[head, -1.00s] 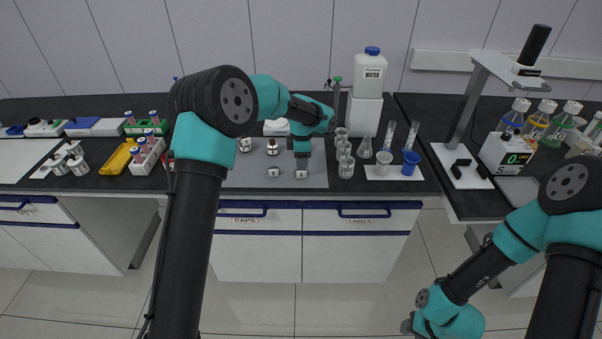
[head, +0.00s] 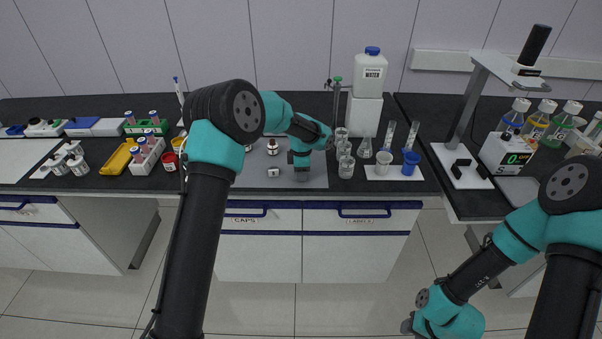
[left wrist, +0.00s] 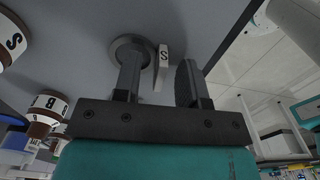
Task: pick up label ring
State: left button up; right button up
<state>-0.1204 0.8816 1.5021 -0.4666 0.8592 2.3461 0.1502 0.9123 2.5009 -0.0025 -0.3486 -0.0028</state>
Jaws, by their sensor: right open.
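My left gripper (head: 302,176) is low over the grey mat (head: 318,180), pointing down. In the left wrist view its two fingers (left wrist: 158,82) are apart. A small white label ring marked S (left wrist: 164,55) shows between the fingers, closer to the left one; I cannot tell whether it touches. A grey round disc (left wrist: 128,44) is partly hidden behind that finger. In the head view my gripper covers this ring's spot. Another small white piece (head: 273,172) lies on the mat to the left. My right gripper (head: 407,326) is low in front of the drawers, far from the mat.
A brown-and-white jar marked B (left wrist: 48,106) and another marked S (left wrist: 12,42) stand nearby in the wrist view. Glass beakers (head: 345,165) stand right of the mat. A tube rack (head: 147,158) and yellow tray (head: 117,157) are to the left.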

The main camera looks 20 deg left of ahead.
pick_arm(q)
jog(key=shift+c, duration=0.3)
grip_shut()
dwell(0.3)
